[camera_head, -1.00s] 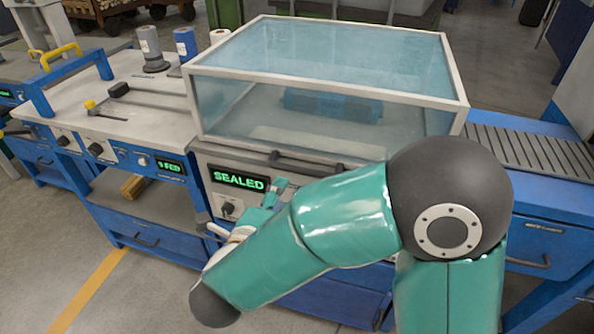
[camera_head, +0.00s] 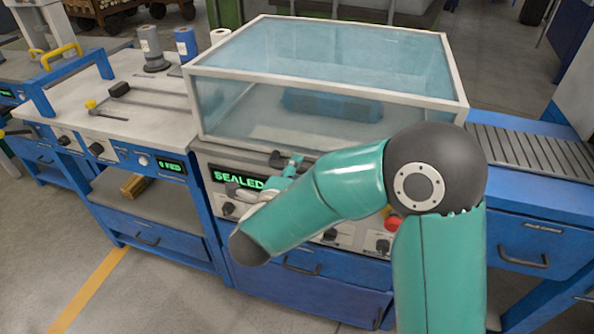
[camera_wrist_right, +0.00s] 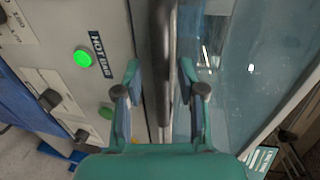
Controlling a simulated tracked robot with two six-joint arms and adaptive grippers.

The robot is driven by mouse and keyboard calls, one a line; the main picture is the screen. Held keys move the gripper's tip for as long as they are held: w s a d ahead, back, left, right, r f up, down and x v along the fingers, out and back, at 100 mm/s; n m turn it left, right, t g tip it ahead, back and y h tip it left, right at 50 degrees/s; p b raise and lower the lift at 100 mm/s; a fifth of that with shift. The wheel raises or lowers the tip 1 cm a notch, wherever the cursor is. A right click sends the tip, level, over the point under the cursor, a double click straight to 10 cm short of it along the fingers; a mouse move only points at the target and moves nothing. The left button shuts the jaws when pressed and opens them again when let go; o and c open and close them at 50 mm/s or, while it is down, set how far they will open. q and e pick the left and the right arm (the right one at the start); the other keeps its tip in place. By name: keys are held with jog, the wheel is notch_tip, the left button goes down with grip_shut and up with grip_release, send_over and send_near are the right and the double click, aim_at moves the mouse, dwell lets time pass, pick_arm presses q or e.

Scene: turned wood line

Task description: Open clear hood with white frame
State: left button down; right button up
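The clear hood with white frame (camera_head: 320,60) is down on its machine, with a blue block visible inside. A dark handle bar (camera_head: 276,158) runs along the hood's lower front edge; my arm hides most of it. My right gripper (camera_head: 290,164) is at the left part of this bar. In the right wrist view, the open fingers of my right gripper (camera_wrist_right: 160,82) are on either side of the handle bar (camera_wrist_right: 161,40), with gaps showing. My left gripper is out of view.
A green SEALED display (camera_head: 237,180) and knobs are on the front panel below the hood. A red button (camera_head: 393,223) is to the right. A slatted conveyor (camera_head: 530,153) lies right of the hood; a white worktable (camera_head: 150,100) stands left.

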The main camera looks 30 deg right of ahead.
grip_shut()
